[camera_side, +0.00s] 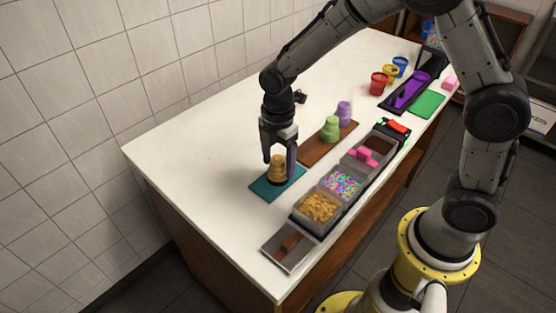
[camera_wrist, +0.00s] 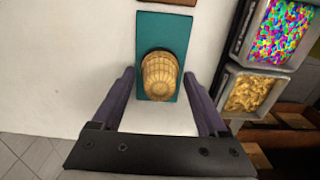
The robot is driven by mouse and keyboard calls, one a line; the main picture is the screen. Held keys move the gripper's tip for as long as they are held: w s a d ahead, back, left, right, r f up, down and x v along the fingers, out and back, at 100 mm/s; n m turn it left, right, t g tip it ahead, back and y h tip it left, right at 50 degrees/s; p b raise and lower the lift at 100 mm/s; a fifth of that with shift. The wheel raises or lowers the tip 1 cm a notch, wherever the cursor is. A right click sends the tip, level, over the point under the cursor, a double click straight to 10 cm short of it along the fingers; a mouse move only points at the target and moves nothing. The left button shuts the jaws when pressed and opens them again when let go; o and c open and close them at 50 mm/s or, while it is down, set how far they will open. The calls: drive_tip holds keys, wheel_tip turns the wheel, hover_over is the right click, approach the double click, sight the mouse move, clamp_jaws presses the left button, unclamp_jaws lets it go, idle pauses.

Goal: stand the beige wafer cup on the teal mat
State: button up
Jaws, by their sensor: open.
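The beige wafer cup (camera_side: 277,170) stands upright on the teal mat (camera_side: 262,189) near the left end of the counter. In the wrist view the cup (camera_wrist: 160,75) sits on the lower part of the mat (camera_wrist: 164,28). My gripper (camera_side: 279,160) is around the top of the cup in the side view, with a finger on each side. In the wrist view the fingers of my gripper (camera_wrist: 159,90) are spread wide, with gaps between them and the cup. The cup's far side is hidden.
A brown board (camera_side: 318,150) with green cups (camera_side: 330,129) and purple cups (camera_side: 344,113) is behind the mat. A topping tray with sprinkles (camera_side: 341,182) and yellow bits (camera_side: 318,207) stands to the right. The white counter (camera_side: 195,165) is clear on the left.

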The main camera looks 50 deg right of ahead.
sight(278, 159)
wheel_tip(278, 159, up, 12)
drive_tip(key=shift+r, duration=0.2)
idle(0.4)
drive_tip(key=s+d+r+m+t, duration=0.2)
drive_tip(key=s+d+m, duration=0.2)
drive_tip(key=s+m, duration=0.5)
drive_tip(key=s+d+r+m+t, duration=0.3)
drive_tip(key=s+m, duration=0.6)
drive_tip(key=s, duration=0.3)
drive_tip(key=shift+s+d+t, duration=0.2)
drive_tip(key=shift+d+t, duration=0.1)
drive_tip(key=shift+d, duration=0.2)
